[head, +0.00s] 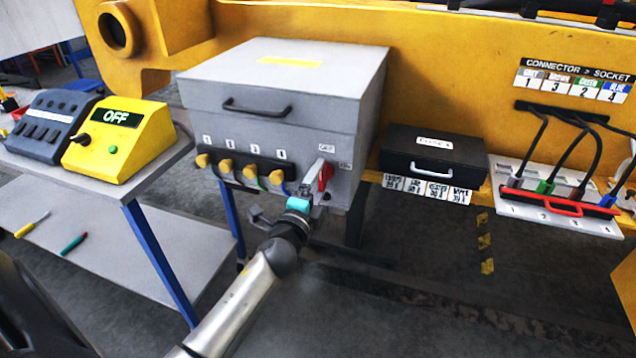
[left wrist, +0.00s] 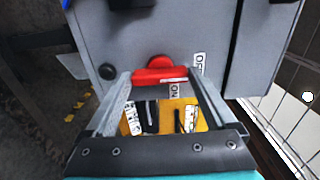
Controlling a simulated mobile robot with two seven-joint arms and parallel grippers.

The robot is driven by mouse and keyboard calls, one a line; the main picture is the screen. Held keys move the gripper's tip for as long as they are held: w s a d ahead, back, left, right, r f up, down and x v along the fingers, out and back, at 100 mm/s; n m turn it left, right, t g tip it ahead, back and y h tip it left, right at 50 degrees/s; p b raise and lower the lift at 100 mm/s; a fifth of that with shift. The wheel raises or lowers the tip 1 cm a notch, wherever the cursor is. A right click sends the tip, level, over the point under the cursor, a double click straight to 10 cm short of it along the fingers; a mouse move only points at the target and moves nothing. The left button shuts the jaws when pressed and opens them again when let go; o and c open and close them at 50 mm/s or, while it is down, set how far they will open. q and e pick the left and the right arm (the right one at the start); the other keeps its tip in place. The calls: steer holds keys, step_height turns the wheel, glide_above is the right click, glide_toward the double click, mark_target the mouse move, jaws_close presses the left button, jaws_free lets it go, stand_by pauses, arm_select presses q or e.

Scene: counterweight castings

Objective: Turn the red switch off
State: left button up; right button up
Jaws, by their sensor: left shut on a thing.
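The red switch (head: 325,174) is on the front of the grey cabinet (head: 340,115), right of a row of yellow plugs. Small white labels stand above and beside it. In the left wrist view the red switch (left wrist: 160,74) lies between my fingertips, its bar reaching across from one to the other. ON and OFF labels show to its right there. My left gripper (head: 308,192) reaches up to the cabinet front from below. It is shut on the switch handle, and its fingers partly cover it in the head view. My right gripper is not in view.
A yellow control box (head: 118,140) with an OFF sign and a lever stands on the side table (head: 150,182) at left. A black case (head: 432,158) and a socket board (head: 508,205) with cables lie to the right. Yellow plugs (head: 226,168) sit close left of my gripper.

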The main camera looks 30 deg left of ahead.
arm_select(q)
steer(key=o, duration=1.1)
steer(key=shift+c, duration=0.2)
steer(key=shift+s, duration=0.1)
steer(key=v, duration=1.5)
steer(key=shift+s+f, duration=0.1)
